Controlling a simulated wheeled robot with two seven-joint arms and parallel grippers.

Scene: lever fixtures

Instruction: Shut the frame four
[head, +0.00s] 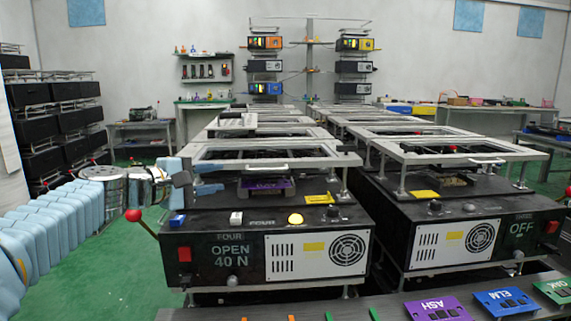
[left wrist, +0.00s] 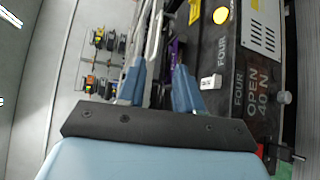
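Fixture four (head: 208,253) is the black box at front left, its panel reading "FOUR OPEN 40 N". Its silver frame (head: 325,158) stands raised on posts above the box, with a bar handle on its near edge. A purple plate (head: 259,190) lies under the frame. A red-ball lever (head: 134,215) sticks out at the box's left. My left gripper (head: 219,178) is at the frame's left front corner, its blue fingers apart. The left wrist view shows the fingers (left wrist: 158,78) with a gap between them; contact with the frame cannot be told. My right gripper is out of view.
A yellow lamp (head: 295,219) glows on fixture four. A similar fixture (head: 520,228) reading "OFF" stands close on the right, and more stand in rows behind. Labelled plates, including a purple one (head: 437,308), lie on the front ledge. Green floor is free at left.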

